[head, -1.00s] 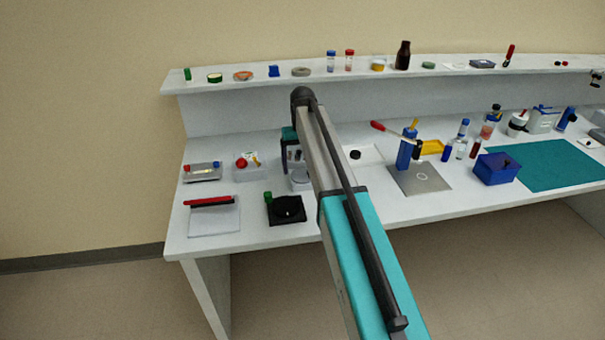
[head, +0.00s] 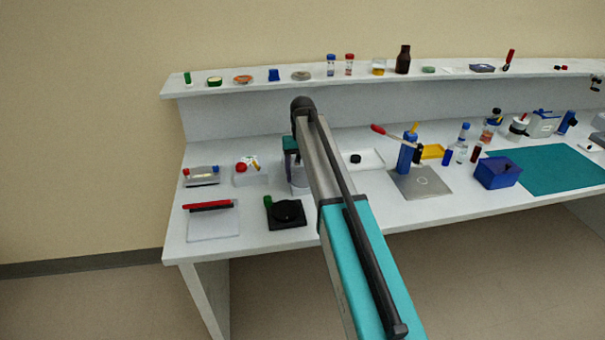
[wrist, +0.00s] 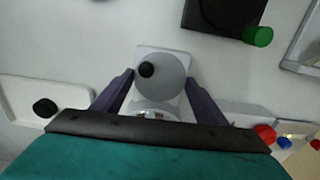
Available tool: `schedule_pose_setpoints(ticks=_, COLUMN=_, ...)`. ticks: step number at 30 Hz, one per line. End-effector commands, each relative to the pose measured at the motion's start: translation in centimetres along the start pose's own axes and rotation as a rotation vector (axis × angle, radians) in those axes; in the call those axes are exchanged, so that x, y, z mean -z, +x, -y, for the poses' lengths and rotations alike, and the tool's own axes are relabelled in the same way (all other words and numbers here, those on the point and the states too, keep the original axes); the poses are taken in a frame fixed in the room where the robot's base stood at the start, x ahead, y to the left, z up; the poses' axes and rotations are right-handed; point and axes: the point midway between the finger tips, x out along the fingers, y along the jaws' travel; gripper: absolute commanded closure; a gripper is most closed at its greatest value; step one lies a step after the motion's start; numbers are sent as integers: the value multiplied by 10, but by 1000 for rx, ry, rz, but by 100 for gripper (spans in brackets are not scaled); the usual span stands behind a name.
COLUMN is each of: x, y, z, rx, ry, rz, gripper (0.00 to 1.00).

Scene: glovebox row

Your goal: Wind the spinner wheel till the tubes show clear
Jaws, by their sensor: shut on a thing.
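The spinner has a round grey wheel (wrist: 168,76) with a black knob (wrist: 146,69) set off-centre towards its left side, on a pale base (wrist: 153,49). My gripper (wrist: 160,80) has one dark finger on each side of the wheel and is shut on its rim. Just below the wheel in the wrist view, part of the tube area (wrist: 155,113) shows, cut off by my gripper body; I cannot tell whether the tubes are clear. In the head view my arm hides most of the spinner, and the fingertips are hard to make out.
A black device (head: 286,214) with a green knob stands in front of the spinner, to the left. A white tray (head: 365,160) with a black piece lies to the right. A box with a red knob (head: 248,172) stands to the left. A shelf (head: 215,87) runs behind.

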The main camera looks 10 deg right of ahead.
Motion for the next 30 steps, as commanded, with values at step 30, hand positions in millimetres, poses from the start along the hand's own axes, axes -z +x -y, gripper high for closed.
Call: schedule_pose_setpoints(ticks=30, x=1, y=-1, z=0, rx=-1, ry=590, rz=-2, gripper=56)
